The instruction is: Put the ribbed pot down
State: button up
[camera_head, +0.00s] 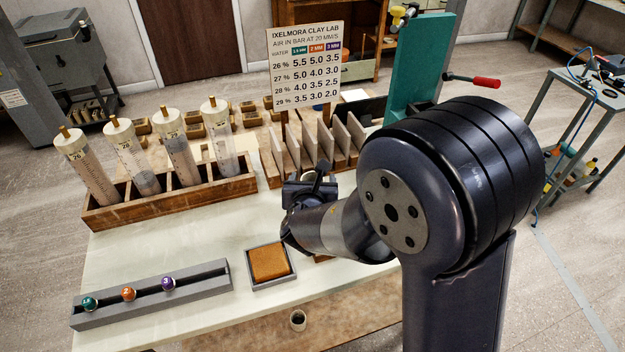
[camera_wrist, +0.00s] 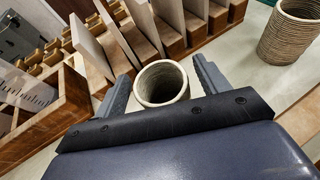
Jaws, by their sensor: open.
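In the wrist view, a grey-beige round pot (camera_wrist: 162,84) with an open mouth stands between the two fingers of my gripper (camera_wrist: 162,82). The fingers are apart, one on each side of it, and a gap shows at least on the right. Its lower part is hidden by my gripper, so I cannot tell how ribbed its outside is. A second pot (camera_wrist: 289,32), clearly ribbed and coiled, stands upright on the pale tabletop at the upper right of the wrist view. In the head view my gripper (camera_head: 310,190) is low over the table, and my arm hides much there.
Upright boards in a wooden rack (camera_head: 275,180) stand close behind my gripper. A wooden box (camera_head: 150,212) with several clay tubes is at left. A sponge tray (camera_head: 268,265) and a grey rail (camera_head: 150,294) with three coloured balls lie in front. Bare tabletop lies between them.

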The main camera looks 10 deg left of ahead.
jog(key=v, duration=1.1)
jog(key=shift+s+r, duration=0.15)
jog(key=shift+s, duration=0.2)
jog(key=shift+c, duration=1.1)
jog(key=x, duration=0.4)
jog(key=f+x, duration=0.1)
jog(key=x, duration=0.3)
jog(key=shift+f, duration=0.2)
jog(key=shift+p+x, duration=0.6)
jog(key=shift+x, duration=2.25)
jog(key=shift+c, duration=0.4)
jog(key=c, duration=0.8)
jog(key=shift+r, duration=0.1)
